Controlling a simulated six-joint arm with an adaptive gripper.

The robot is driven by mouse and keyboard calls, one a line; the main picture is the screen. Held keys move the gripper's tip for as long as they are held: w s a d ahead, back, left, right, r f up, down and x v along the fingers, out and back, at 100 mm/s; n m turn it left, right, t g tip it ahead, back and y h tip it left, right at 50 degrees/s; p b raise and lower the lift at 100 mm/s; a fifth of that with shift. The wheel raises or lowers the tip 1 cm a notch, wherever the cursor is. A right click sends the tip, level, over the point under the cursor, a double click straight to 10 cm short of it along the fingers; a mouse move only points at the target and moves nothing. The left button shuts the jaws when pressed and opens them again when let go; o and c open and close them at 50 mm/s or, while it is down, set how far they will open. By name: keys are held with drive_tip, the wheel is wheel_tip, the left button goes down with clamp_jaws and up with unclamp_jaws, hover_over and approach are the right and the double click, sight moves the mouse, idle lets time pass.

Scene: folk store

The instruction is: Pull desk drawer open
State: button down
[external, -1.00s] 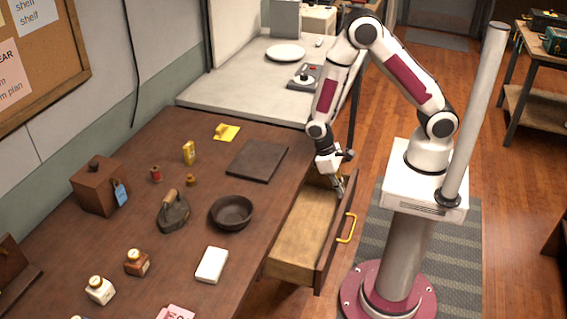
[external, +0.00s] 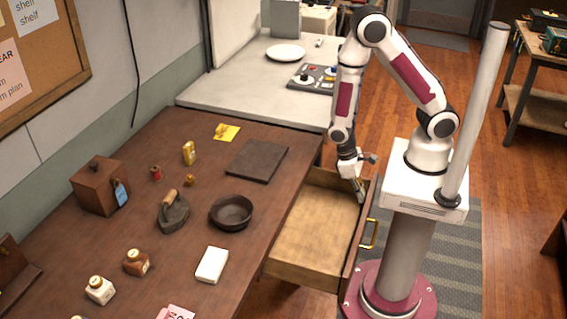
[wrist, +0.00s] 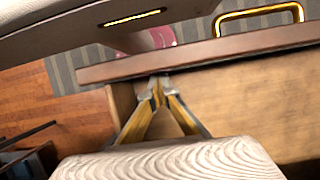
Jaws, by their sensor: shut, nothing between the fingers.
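The desk drawer (external: 310,235) stands well out from the desk (external: 130,215) in the external view, and its wooden inside is empty where I can see it. Its front panel carries a yellow handle (external: 371,234) on the outer face. My gripper (external: 361,198) is shut and points down at the inner side of the front panel, near the drawer's far corner. In the wrist view my gripper's fingertips (wrist: 158,84) meet close against the front panel (wrist: 215,58), inside the drawer. The handle (wrist: 260,18) shows beyond the panel, apart from my fingers.
The desk top holds a black bowl (external: 231,211), an iron (external: 173,212), a dark flat board (external: 257,160), a wooden box (external: 99,186) and several small items. My base stands close to the drawer front, leaving a narrow gap.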

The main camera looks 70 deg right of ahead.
drive_tip(key=shift+r, duration=0.1)
drive_tip(key=v, duration=0.9)
drive_tip(key=shift+w+r, duration=0.15)
drive_tip(key=shift+r, duration=0.25)
idle(0.7)
drive_tip(key=d+r+t, duration=0.5)
drive_tip(key=d+r, duration=0.1)
drive_tip(key=r, duration=0.6)
drive_tip(key=d+r+t, duration=0.5)
drive_tip(key=d+r, duration=0.1)
drive_tip(key=r, duration=0.6)
drive_tip(key=shift+s+d+r, duration=0.35)
drive_tip(key=shift+d, duration=0.05)
